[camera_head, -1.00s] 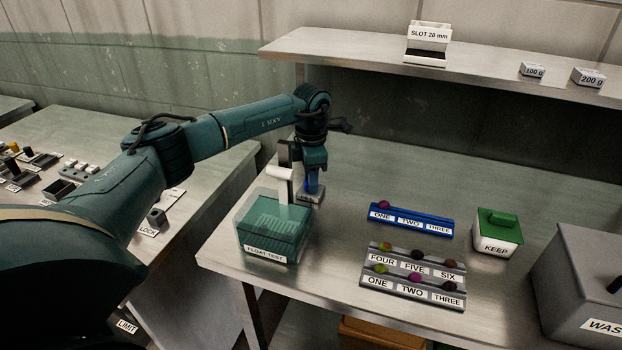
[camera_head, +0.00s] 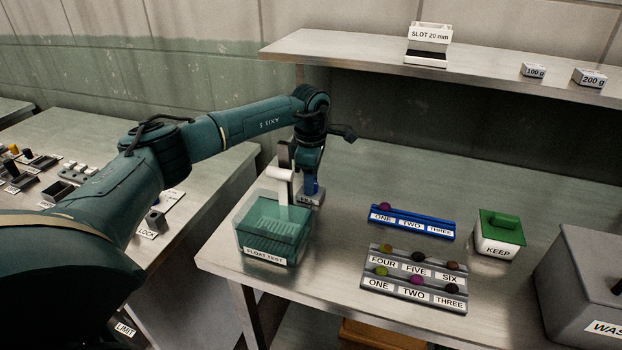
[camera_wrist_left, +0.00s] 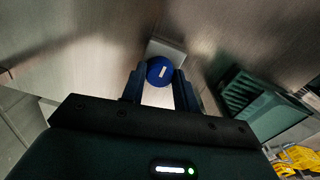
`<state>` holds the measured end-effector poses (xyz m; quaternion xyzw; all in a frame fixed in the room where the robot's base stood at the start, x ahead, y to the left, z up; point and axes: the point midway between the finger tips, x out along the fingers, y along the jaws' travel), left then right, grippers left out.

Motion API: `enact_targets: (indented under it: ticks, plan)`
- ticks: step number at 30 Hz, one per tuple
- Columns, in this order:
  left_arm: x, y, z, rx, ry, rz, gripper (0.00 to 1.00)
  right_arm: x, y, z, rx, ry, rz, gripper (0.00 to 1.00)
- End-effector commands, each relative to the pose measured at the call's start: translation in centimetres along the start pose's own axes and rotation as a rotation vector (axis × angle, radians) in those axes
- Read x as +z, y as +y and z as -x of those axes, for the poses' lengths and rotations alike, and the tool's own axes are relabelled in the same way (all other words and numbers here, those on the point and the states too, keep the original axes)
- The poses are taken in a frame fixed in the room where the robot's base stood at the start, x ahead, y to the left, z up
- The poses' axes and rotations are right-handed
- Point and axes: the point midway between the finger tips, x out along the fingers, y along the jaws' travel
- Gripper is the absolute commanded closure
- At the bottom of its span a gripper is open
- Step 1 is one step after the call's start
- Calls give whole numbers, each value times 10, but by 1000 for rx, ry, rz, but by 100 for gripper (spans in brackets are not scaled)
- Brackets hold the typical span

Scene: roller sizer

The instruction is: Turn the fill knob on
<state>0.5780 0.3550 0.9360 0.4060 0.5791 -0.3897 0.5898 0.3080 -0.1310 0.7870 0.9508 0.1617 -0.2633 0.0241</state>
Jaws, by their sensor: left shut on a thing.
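The fill knob is a round blue knob with a white mark, seen between my fingers in the left wrist view (camera_wrist_left: 158,66). It sits on a small grey box (camera_wrist_left: 167,49) on the table; the white mark looks slanted. In the head view the box (camera_head: 316,199) stands just right of the float test tank (camera_head: 265,253), and the knob is mostly hidden by my gripper. My left gripper (camera_head: 311,185) points down and is shut on the knob. The tank is clear with green-tinted contents and a white cylinder above it. My right gripper is not in view.
A blue rack (camera_head: 412,228), a grey rack (camera_head: 415,290) with several coloured balls, a green-lidded KEEP box (camera_head: 497,240) and a grey waste bin (camera_head: 585,285) stand to the right. A shelf (camera_head: 350,50) runs above the back. The table behind the blue rack is clear.

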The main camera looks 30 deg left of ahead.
Motion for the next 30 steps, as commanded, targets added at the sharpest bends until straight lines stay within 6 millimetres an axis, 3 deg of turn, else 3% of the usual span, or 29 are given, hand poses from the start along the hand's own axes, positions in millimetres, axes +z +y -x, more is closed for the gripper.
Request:
enact_targets:
  ticks: [6,7,14,23,30]
  plan:
    - [0,1,1,3,-3,0,93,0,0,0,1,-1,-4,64]
    - [0,1,1,3,-2,1,67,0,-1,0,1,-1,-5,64]
    - [0,0,1,2,-1,1,49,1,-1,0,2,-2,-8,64]
    - [0,0,3,1,-1,1,48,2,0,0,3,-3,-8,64]
    - [1,1,40,5,-4,2,48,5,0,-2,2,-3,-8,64]
